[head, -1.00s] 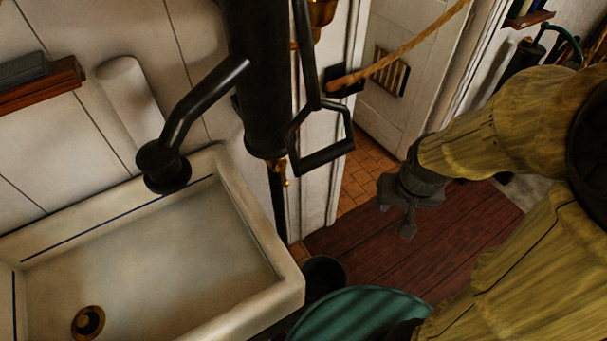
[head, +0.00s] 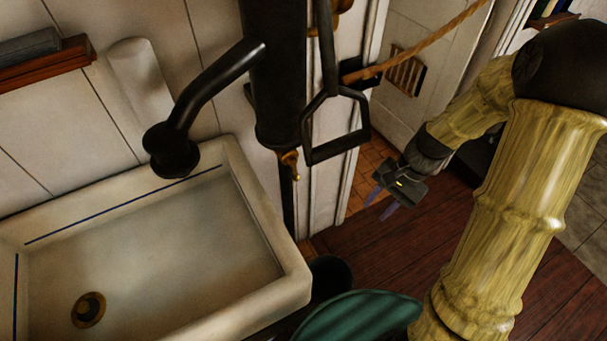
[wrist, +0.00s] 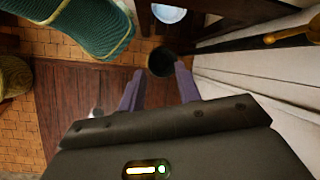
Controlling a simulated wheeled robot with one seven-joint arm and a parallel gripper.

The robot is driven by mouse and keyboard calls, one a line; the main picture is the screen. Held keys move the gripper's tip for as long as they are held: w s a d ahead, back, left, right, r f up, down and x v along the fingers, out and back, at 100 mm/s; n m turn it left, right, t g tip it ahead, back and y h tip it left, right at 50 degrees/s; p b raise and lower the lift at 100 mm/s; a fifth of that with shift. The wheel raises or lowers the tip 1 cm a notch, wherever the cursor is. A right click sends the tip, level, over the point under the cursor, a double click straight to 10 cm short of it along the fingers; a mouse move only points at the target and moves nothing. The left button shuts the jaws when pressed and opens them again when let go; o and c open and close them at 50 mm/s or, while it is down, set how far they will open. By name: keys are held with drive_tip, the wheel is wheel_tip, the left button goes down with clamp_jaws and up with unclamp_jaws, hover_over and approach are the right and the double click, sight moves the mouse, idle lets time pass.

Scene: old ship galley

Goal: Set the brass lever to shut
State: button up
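A small brass fitting (head: 289,160) sticks out at the foot of a black upright cylinder (head: 280,90) in the head view; a short piece of it hangs down. It may be the brass lever, but its setting cannot be read. More brass (head: 343,18) shows higher up behind the cylinder, partly hidden. In the wrist view a brass piece with a rounded end (wrist: 285,35) lies against the white wall at upper right. My gripper (head: 380,204) is right of and below the small fitting, apart from it. Its two purple fingers (wrist: 160,86) are apart, with nothing between them.
A white sink (head: 245,190) with a black spout fills the left. A black loop handle (head: 335,150) hangs beside the cylinder. A rope (head: 430,45) runs to the door. A green rounded thing (head: 360,315) and a dark round vessel (head: 330,275) stand low in front.

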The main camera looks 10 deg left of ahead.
sight(294, 169)
drive_tip(key=w+a+f+m+y+b, duration=0.1)
drive_tip(key=w+f+m+y+b, duration=0.1)
drive_tip(key=w+m+y, duration=0.3)
drive_tip(key=w+a+f+m+t+y+b, duration=0.1)
drive_tip(key=w+f+m+y, duration=0.3)
drive_tip(key=w+y, duration=0.4)
drive_tip(key=shift+w+a+f+m+t+y+b, duration=0.2)
drive_tip(key=shift+f+m+t+y+b, duration=0.1)
drive_tip(key=shift+m+y+b, duration=0.25)
drive_tip(key=s+a+p, duration=0.1)
drive_tip(key=a+p, duration=0.1)
drive_tip(key=a, duration=1.5)
drive_tip(key=shift+a+p, duration=0.2)
drive_tip(key=shift+p, duration=0.2)
drive_tip(key=shift+s, duration=0.1)
clamp_jaws()
